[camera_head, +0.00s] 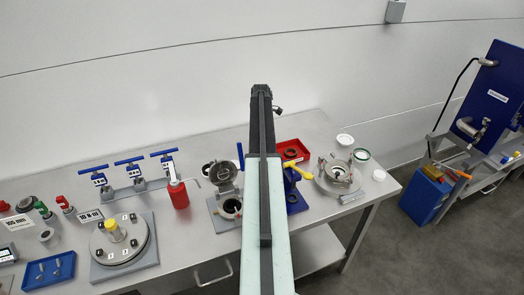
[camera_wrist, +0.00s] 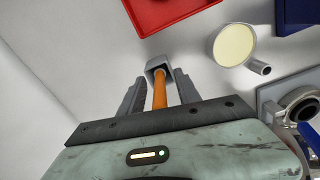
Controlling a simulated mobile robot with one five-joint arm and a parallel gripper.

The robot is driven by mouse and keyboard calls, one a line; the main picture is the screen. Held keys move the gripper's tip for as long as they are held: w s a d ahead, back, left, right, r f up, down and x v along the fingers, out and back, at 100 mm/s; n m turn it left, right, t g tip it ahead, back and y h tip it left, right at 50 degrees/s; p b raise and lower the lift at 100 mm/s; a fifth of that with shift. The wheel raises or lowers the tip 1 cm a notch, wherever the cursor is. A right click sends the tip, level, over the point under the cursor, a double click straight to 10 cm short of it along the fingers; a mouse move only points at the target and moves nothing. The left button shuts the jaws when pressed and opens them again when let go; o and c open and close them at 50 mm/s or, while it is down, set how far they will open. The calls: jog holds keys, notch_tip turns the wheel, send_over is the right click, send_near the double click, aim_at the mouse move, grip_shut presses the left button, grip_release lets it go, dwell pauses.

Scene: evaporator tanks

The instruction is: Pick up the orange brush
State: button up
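In the wrist view, the orange brush (camera_wrist: 160,92) shows as a narrow orange shaft, its far end within a grey U-shaped piece (camera_wrist: 155,66). I cannot tell whether that piece is part of the brush or a holder. My gripper (camera_wrist: 158,88) has one finger on each side of the shaft, with visible gaps between fingers and shaft. It looks open around the brush. In the head view my arm reaches toward the back wall and hides the gripper's fingers; I cannot make out the brush there.
A red tray (camera_head: 293,151) lies right of my arm on the metal table (camera_head: 325,130); it also shows in the wrist view (camera_wrist: 143,18). A cream disc with a stub (camera_wrist: 233,44) lies near. A red bottle (camera_head: 178,194) and blue-handled valves (camera_head: 130,162) stand left. The wall is close behind.

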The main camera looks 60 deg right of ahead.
jog(key=shift+f, duration=0.1)
grip_shut()
notch_tip(320, 180, up, 10)
jog(key=p, duration=1)
jog(key=shift+p, duration=0.35)
